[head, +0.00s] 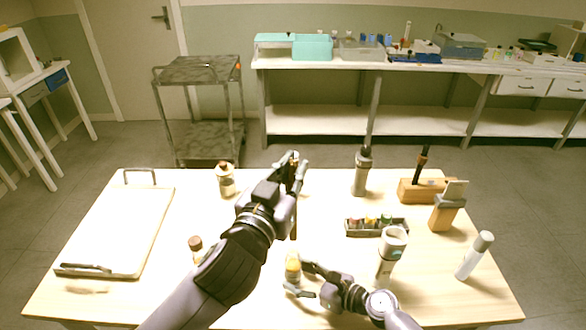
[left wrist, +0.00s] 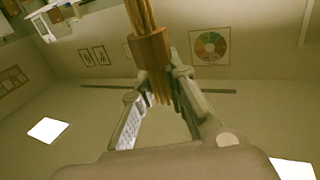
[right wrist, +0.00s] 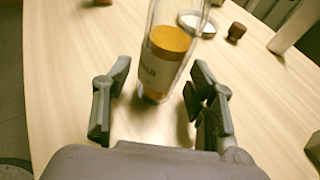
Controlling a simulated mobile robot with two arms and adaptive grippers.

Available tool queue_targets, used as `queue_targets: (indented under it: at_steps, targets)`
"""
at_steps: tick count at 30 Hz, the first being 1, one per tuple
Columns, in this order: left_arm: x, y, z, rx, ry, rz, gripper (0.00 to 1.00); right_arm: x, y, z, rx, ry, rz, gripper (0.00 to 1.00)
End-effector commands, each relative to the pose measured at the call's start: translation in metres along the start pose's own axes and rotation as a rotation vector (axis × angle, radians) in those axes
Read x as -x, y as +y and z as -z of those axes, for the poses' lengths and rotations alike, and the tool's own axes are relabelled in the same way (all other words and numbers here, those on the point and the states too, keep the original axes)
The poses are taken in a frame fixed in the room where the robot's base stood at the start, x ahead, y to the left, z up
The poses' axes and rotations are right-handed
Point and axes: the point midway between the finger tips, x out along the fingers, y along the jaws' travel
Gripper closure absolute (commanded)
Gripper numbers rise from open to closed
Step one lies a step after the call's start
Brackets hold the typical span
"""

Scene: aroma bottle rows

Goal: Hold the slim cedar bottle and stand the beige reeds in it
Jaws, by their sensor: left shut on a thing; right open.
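The slim cedar bottle (head: 293,268) stands upright near the table's front middle. In the right wrist view (right wrist: 163,65) it is clear glass with amber liquid and a pale, partly readable label. My right gripper (head: 308,279) is open, low over the table, and its fingers (right wrist: 160,80) lie on either side of the bottle with gaps visible. My left gripper (head: 294,172) is raised above the table, behind the bottle in the picture. It is shut on the beige reeds (left wrist: 141,15), at a brown collar (left wrist: 150,49) around the bundle. The reeds hang down largely hidden in the head view.
A brown-capped bottle (head: 225,182) stands behind my left arm, and another (head: 196,245) beside it. A small rack (head: 358,230) and wooden blocks (head: 412,190) are farther right. A handled tray (head: 115,230) fills the left.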

Motion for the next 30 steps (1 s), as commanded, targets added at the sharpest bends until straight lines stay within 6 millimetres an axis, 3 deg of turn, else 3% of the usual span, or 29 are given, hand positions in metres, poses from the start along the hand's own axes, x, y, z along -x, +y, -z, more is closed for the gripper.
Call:
queue_targets:
  at_steps: [14,27,30]
  targets:
    - [0.0,0.0001,0.0001,0.0,0.0,0.0,1.0,-0.0095,0.0005,-0.0001,-0.001,0.0,-0.001,0.49]
    - [0.0,0.0,0.0001,0.0,0.0,0.0,1.0,-0.0093,0.0005,0.0001,-0.001,0.0,-0.001,0.78]
    - [0.0,0.0001,0.0,0.0,0.0,0.0,1.0,-0.0092,0.0005,0.0001,-0.001,0.0,-0.001,0.81]
